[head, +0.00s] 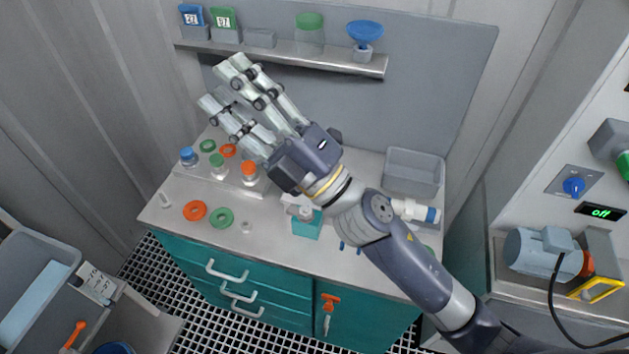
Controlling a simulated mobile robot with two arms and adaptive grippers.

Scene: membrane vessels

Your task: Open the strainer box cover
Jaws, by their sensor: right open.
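No box here is clearly marked as the strainer box, and I cannot tell which part is its cover. A small teal box (306,230) with a pale top stands at the front of the bench, partly hidden by my right wrist. A small grey box (260,38) sits on the wall shelf. A grey bin (413,170) stands at the back right of the bench, with its top open. My right gripper (226,84) is open and empty, fingers spread above the back left of the bench, pointing to the upper left. My left gripper is out of view.
Several capped bottles (218,166) stand at the bench's left, beside orange (195,211) and green rings (221,218). A grey container (35,265) is at lower left. A motor unit (541,252) stands right.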

